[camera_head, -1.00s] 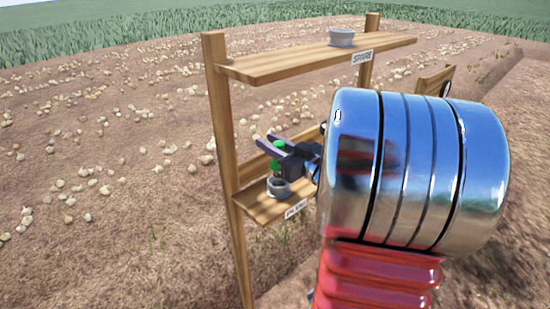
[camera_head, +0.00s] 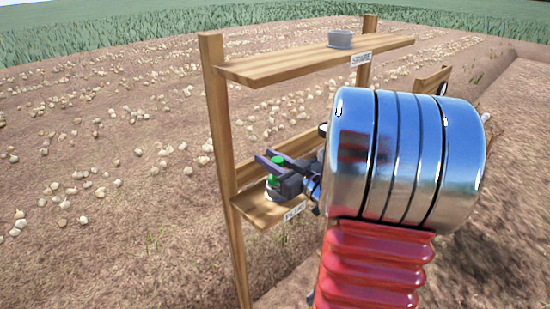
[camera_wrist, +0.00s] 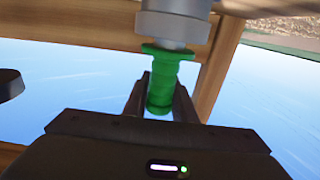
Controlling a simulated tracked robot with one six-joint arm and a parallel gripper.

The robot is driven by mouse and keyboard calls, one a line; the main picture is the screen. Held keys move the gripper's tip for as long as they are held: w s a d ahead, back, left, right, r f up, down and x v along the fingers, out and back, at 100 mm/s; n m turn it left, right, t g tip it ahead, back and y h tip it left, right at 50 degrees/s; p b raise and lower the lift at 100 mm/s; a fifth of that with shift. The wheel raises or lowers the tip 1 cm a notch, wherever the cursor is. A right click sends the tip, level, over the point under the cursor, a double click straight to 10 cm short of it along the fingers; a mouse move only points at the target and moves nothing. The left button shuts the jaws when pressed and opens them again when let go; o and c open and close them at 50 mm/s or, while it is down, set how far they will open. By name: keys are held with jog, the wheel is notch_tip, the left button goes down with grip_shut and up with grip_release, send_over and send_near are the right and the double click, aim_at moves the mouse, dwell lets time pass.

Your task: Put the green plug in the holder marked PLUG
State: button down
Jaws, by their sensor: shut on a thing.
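My gripper (camera_head: 273,167) is shut on the green plug (camera_head: 272,182) at the lower shelf. Green shows above and below the fingers. The grey round holder on that shelf is mostly hidden by the plug and gripper in the head view, above the PLUG label (camera_head: 294,212). The wrist view looks upside down. There the plug (camera_wrist: 161,80) is between my fingertips (camera_wrist: 159,95), its flange close against the grey holder (camera_wrist: 175,25). The plug looks roughly in line with the holder. I cannot tell whether its end is inside.
The wooden lower shelf (camera_head: 258,207) is fixed to a left post (camera_head: 220,130). The upper shelf (camera_head: 285,66) carries another grey holder (camera_head: 340,39) and a SPARE label (camera_head: 361,58). Another wooden board (camera_head: 432,80) stands at the right. Soil with scattered onions lies behind.

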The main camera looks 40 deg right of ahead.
jog(key=shift+f, duration=0.3)
jog(key=c, duration=1.5)
grip_release()
jog(key=shift+o, duration=0.2)
jog(key=shift+r, duration=0.4)
jog(key=s, duration=1.2)
jog(key=shift+d, duration=0.2)
jog(key=shift+f, duration=0.1)
